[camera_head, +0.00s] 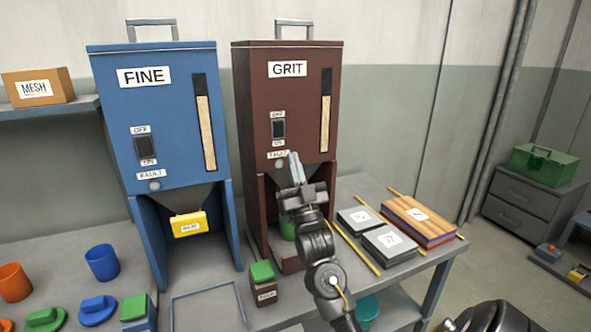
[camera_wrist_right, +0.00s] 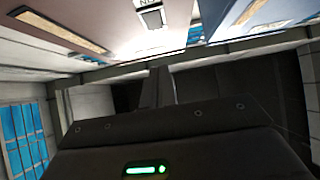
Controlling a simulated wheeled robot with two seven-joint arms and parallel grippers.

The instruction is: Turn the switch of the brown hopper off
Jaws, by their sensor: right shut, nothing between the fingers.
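The brown hopper (camera_head: 252,95), labelled GRIT, stands in the middle of the head view. Its dark rocker switch (camera_head: 278,129) sits on the front between an OFF label above and an ON label below; which way it is tipped I cannot tell. My right gripper (camera_head: 294,160) is shut and empty, pointing up in front of the hopper, just below the switch. It partly covers the FAULT label. In the right wrist view the switch (camera_wrist_right: 152,18) shows at the top edge, beyond the dark fingers (camera_wrist_right: 160,85).
The blue hopper (camera_head: 110,95), labelled FINE, stands close on the left with its own switch (camera_head: 145,147). A green container (camera_head: 288,229) sits under the brown hopper. Dark boxes (camera_head: 390,243) and a striped stack (camera_head: 420,218) lie at right. A small green-topped box (camera_head: 262,285) stands in front.

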